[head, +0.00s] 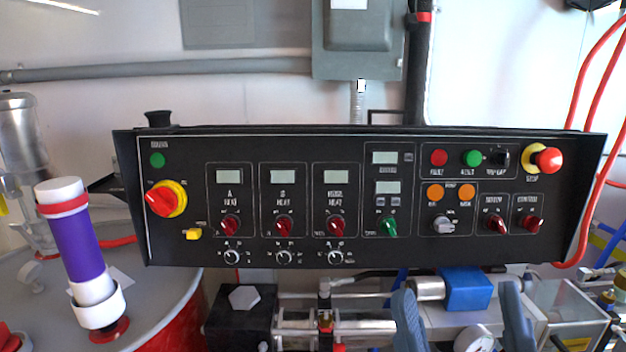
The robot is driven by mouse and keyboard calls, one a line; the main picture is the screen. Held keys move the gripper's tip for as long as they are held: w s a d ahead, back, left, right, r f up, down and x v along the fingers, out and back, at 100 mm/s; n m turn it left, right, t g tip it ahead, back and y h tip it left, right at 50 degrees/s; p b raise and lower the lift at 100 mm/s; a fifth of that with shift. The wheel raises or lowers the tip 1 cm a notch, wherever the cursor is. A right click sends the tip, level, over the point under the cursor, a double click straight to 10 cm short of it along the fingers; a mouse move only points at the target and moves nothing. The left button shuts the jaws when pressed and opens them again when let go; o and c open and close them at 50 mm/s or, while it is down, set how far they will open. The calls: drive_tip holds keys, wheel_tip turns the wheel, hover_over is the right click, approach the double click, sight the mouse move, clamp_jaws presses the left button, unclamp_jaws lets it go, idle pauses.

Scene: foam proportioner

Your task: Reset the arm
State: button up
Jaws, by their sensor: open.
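My gripper (457,292) shows at the bottom edge, right of centre. Its two blue-grey fingers stand well apart and point up, with nothing held between them. The rest of my arm is out of the picture. The fingers are in front of the pump parts and below the black control panel (300,255) in the picture. I cannot tell how far they are from the parts behind them.
The panel carries a red-and-yellow rotary switch (163,199), red knobs, a green knob (388,227) and a red stop button (547,160). A drum (165,290) with a purple-and-white cylinder (80,250) stands left. Red hoses (575,85) hang right.

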drive_tip(key=s+d+f+m+g+h, duration=0.5)
drive_tip(key=s+f+m, duration=0.3)
drive_tip(key=s+f, duration=0.3)
drive_tip(key=s+d+f+m+g+h, duration=0.6)
drive_tip(key=s+f+m+g+h, duration=0.1)
drive_tip(key=s+f, duration=0.4)
drive_tip(key=shift+s+d+m+h, duration=0.2)
drive_tip(key=shift+s+m+h, duration=0.4)
drive_tip(key=shift+m, duration=0.3)
drive_tip(key=shift+f, duration=0.1)
drive_tip(key=shift+c, duration=0.5)
